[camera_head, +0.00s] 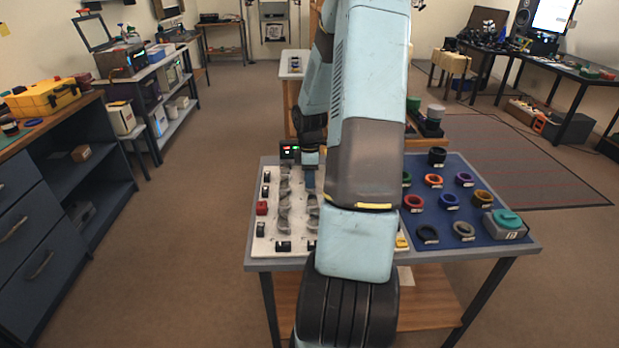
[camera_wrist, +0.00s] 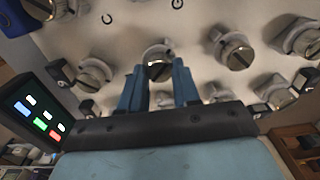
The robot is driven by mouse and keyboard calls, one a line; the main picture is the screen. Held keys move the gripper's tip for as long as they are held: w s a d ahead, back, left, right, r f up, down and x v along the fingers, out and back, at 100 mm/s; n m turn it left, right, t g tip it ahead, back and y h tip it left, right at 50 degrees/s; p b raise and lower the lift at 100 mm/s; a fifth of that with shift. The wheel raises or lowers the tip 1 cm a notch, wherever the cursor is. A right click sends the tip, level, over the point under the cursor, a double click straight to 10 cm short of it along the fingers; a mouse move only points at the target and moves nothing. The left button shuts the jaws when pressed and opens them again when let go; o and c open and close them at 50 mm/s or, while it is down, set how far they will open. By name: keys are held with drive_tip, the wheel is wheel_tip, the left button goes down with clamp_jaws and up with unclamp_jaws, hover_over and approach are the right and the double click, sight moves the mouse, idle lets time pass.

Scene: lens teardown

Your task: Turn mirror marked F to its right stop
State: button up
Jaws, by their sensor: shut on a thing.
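The white board (camera_head: 262,240) carries several round silver mirror mounts with slotted fronts. In the wrist view, the two blue fingers of my gripper (camera_wrist: 159,70) stand either side of one slotted mirror mount (camera_wrist: 157,55) at the centre, shut on it. I cannot read a letter F on this mount. Neighbouring mounts stand to its left (camera_wrist: 95,72) and right (camera_wrist: 234,52), apart from the fingers. In the head view, my gripper (camera_head: 309,181) is low over the board, and my arm hides part of it and of the mounts.
A dark box with lit red, green and white indicators (camera_wrist: 38,117) stands near the board's edge, left in the wrist view. A blue mat (camera_head: 478,208) with several coloured rings lies to the right on the table. A grey box with a teal top (camera_head: 506,222) stands at its corner.

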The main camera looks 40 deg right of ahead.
drive_tip(key=shift+m, duration=0.4)
drive_tip(key=m, duration=0.3)
drive_tip(key=shift+w+d+m, duration=0.1)
drive_tip(key=shift+m, duration=0.2)
drive_tip(key=m, duration=0.4)
drive_tip(key=shift+m, duration=0.3)
drive_tip(key=m, duration=0.4)
drive_tip(key=shift+d+m, duration=0.1)
drive_tip(key=shift+m, duration=0.2)
drive_tip(key=shift+d+m, duration=0.1)
drive_tip(key=shift+m, duration=2.1)
drive_tip(key=o, duration=1.1)
drive_tip(key=shift+c, duration=0.2)
drive_tip(key=shift+r, duration=0.1)
